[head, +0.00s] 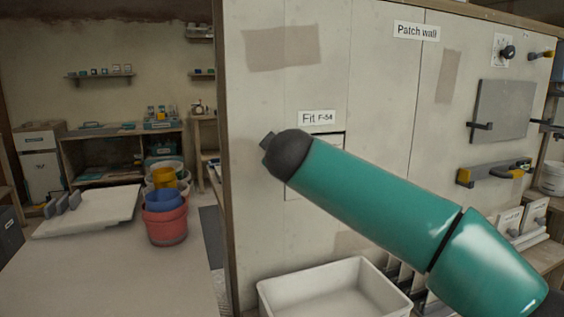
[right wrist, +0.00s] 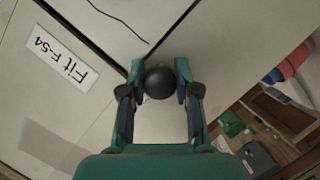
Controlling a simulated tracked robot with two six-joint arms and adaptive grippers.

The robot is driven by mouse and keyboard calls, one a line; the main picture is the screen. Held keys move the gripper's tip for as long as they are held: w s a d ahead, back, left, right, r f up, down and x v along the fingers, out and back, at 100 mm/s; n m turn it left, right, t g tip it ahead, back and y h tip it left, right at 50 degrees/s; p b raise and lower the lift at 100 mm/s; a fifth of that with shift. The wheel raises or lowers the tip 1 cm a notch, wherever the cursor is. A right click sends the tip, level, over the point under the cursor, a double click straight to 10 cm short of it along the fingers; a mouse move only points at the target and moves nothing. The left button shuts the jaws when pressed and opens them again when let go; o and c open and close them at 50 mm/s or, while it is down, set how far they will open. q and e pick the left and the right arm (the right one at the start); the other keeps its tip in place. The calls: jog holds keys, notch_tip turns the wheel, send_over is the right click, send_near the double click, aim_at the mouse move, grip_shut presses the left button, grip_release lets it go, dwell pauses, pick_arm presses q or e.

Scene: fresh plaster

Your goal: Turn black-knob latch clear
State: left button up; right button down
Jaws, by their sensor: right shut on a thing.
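A round black knob (right wrist: 160,84) sits between the two fingers of my right gripper (right wrist: 160,72) in the right wrist view. The fingers are shut on it, one on each side. The knob is in front of the pale wall panel, near a dark panel seam and the label "Fit F-54" (right wrist: 62,58). That label also shows in the head view (head: 317,117). In the head view my teal right arm covers the held knob and the gripper; the latch itself cannot be made out. My left gripper is not in view.
A white bin (head: 330,290) stands below my arm. Stacked buckets (head: 166,222) are on the left table (head: 100,270).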

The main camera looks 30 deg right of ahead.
jog(key=shift+a+f, duration=0.1)
jog(key=shift+f, duration=0.2)
jog(key=c, duration=0.9)
grip_release()
jog(key=shift+o, duration=0.4)
jog(key=shift+r, duration=0.15)
jog(key=shift+r, duration=0.1)
jog(key=v, duration=1.2)
jog(key=shift+s+f, duration=0.1)
jog(key=shift+f, duration=0.15)
